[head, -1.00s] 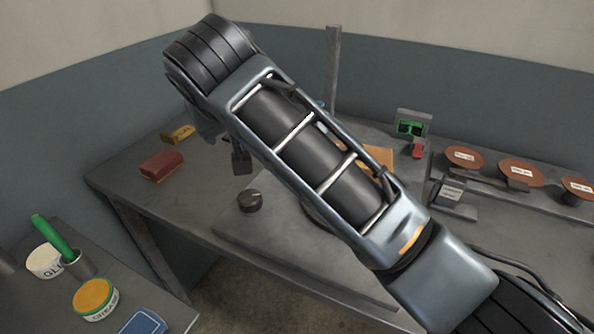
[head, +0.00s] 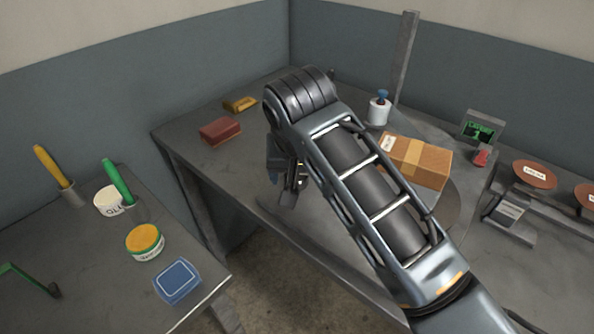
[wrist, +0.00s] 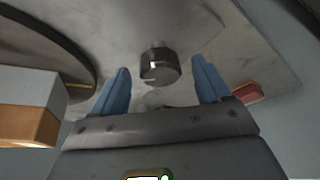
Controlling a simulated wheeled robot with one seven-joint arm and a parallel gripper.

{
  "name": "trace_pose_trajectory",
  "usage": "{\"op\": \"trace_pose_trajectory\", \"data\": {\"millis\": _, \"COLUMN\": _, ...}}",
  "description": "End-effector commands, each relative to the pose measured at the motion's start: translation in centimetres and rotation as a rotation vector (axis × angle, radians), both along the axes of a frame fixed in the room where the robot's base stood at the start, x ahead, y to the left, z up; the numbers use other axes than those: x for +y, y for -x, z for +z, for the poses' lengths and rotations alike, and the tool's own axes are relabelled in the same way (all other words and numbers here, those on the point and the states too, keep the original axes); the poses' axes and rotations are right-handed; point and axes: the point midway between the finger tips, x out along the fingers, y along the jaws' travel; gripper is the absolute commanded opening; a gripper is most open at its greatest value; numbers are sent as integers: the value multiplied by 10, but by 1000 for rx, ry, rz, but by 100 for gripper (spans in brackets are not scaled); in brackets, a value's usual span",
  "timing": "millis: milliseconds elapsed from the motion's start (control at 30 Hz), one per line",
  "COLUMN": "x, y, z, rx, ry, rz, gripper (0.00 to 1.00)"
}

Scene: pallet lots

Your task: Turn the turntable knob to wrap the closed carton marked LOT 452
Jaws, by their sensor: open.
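The turntable knob (wrist: 158,66) is a dark round knob with a light pointer mark. In the wrist view it stands between the two blue fingertips of my gripper (wrist: 161,75), with visible gaps on both sides. My gripper is open; in the head view it (head: 290,190) points down over the table and hides the knob. A closed brown carton (head: 422,163) with tape and a small white label rests on the round turntable (head: 448,212). The label is too small to read. The carton (wrist: 28,126) and dark turntable edge (wrist: 75,62) show at left in the wrist view.
A white bottle with a blue top (head: 378,110) and a grey post (head: 404,60) stand behind the carton. A green-screened device (head: 481,128) is to the right. A red block (head: 220,130) and a yellow one (head: 240,104) lie at the back left. A side table (head: 90,260) holds tins.

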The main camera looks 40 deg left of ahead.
Motion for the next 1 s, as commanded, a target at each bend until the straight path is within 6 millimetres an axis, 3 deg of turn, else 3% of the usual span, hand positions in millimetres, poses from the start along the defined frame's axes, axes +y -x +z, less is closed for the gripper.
{"op": "trace_pose_trajectory", "data": {"millis": 267, "x": 1, "y": -1, "z": -2, "rx": -1, "ry": -1, "rz": 0, "gripper": 76}}
{"op": "trace_pose_trajectory", "data": {"millis": 833, "x": 1, "y": -1, "z": -1, "rx": -1, "ry": -1, "rz": 0, "gripper": 22}}
{"op": "trace_pose_trajectory", "data": {"millis": 1000, "x": 1, "y": -1, "z": -1, "rx": -1, "ry": -1, "rz": 5, "gripper": 20}}
